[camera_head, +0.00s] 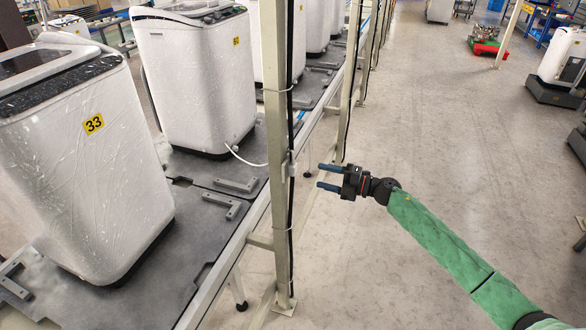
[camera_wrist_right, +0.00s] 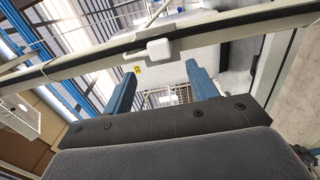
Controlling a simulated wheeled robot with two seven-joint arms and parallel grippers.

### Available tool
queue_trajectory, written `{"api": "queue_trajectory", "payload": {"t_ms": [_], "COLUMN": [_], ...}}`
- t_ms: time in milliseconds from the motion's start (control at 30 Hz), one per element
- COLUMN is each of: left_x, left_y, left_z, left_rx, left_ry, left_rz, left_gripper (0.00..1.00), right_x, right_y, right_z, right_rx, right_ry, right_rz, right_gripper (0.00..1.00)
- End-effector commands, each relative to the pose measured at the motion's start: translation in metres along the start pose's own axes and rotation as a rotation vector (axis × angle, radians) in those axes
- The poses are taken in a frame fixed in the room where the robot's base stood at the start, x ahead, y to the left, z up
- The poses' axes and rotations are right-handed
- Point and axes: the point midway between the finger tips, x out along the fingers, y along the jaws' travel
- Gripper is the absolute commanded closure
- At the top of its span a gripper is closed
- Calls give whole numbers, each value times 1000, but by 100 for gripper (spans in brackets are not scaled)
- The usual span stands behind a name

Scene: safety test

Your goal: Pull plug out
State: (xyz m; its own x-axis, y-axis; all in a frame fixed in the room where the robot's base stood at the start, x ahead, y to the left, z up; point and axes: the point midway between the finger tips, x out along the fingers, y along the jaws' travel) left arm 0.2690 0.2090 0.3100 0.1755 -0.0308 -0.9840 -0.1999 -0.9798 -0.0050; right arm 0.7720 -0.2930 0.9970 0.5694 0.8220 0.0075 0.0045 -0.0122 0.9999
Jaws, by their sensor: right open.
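A white cord (camera_head: 244,158) runs from the base of the second washing machine (camera_head: 197,80) toward the beige post (camera_head: 275,115). A small pale plug or socket box (camera_head: 290,166) sits on the post where the cord leads; I cannot tell plug from socket. In the right wrist view a white block (camera_wrist_right: 156,50) sits on the post beside a black cable, just beyond my fingertips. My right gripper (camera_head: 320,176) is open and empty, its two blue fingers pointing left at the box, with a gap between. It also shows in the wrist view (camera_wrist_right: 160,76). My left gripper is out of view.
A machine marked 33 (camera_head: 80,150) stands at the left on the grey conveyor line (camera_head: 200,225). A black cable (camera_head: 290,230) runs down the post. More posts stand behind. The floor (camera_head: 420,120) right of the post is clear around my right arm.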

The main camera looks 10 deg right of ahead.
Motion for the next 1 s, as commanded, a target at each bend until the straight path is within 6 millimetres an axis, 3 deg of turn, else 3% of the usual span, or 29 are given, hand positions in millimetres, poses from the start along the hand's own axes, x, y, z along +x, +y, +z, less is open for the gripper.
{"api": "queue_trajectory", "payload": {"t_ms": [533, 1000], "left_x": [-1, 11], "left_y": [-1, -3], "left_z": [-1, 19], "left_rx": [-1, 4], "left_ry": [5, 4], "left_rz": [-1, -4], "left_gripper": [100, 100], "right_x": [6, 59], "right_y": [3, 4], "right_z": [0, -1], "right_rx": [-11, -11], "right_ry": [12, 13], "right_rz": [-7, -7], "right_gripper": [42, 42]}}
